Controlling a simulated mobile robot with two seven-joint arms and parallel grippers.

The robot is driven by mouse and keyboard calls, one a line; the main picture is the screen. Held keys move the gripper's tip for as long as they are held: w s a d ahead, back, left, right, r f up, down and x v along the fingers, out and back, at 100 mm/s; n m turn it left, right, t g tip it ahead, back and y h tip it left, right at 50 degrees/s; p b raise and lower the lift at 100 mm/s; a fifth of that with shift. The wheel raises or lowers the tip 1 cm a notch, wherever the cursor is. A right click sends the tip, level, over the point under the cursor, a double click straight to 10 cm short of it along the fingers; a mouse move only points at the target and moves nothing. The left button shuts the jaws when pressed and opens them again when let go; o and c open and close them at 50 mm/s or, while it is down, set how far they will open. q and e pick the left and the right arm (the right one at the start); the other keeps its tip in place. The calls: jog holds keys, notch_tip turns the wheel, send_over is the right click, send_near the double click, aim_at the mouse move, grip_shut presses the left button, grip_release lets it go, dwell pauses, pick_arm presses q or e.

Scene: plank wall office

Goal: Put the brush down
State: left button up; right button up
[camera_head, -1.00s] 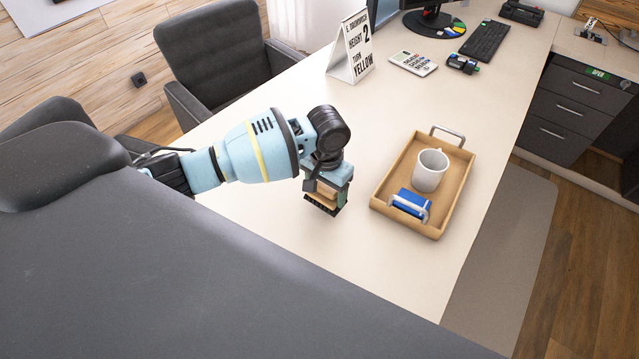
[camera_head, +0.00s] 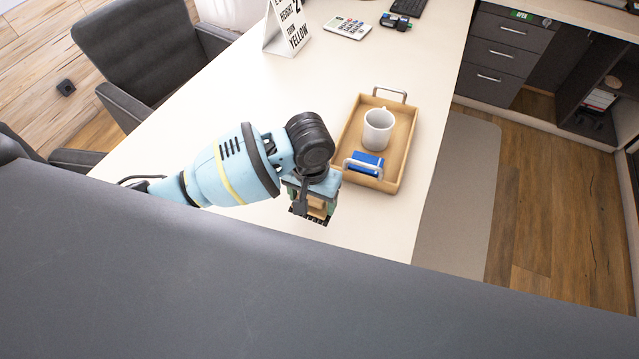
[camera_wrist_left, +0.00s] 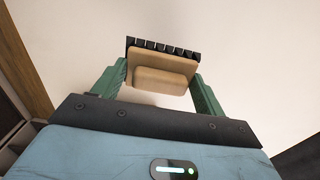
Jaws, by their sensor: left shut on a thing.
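The brush has a tan wooden back and black bristles, and it shows clearly in the left wrist view (camera_wrist_left: 160,72). My left gripper (camera_head: 313,207) is shut on the brush (camera_head: 316,206), with a green finger on each side of its wooden back. In the head view the bristles point down toward the white desk (camera_head: 240,120), just left of and in front of the tray. I cannot tell whether the bristles touch the desk. My right gripper is not in view.
A wooden tray (camera_head: 399,158) with metal handles holds a white mug (camera_head: 378,130) and a blue box (camera_head: 366,163). A sign (camera_head: 287,30), a calculator (camera_head: 347,27) and a small device (camera_head: 395,21) stand farther back. The desk left of the tray is clear.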

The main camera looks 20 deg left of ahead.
pick_arm(q)
jog(key=s+a+r+n, duration=0.1)
jog(key=s+a+r, duration=0.2)
jog(key=a+r, duration=0.6)
notch_tip(320, 180, up, 6)
jog(key=shift+s+f+n, duration=0.1)
jog(key=shift+s+n, duration=0.1)
jog(key=shift+n, duration=0.1)
jog(key=shift+d, duration=0.1)
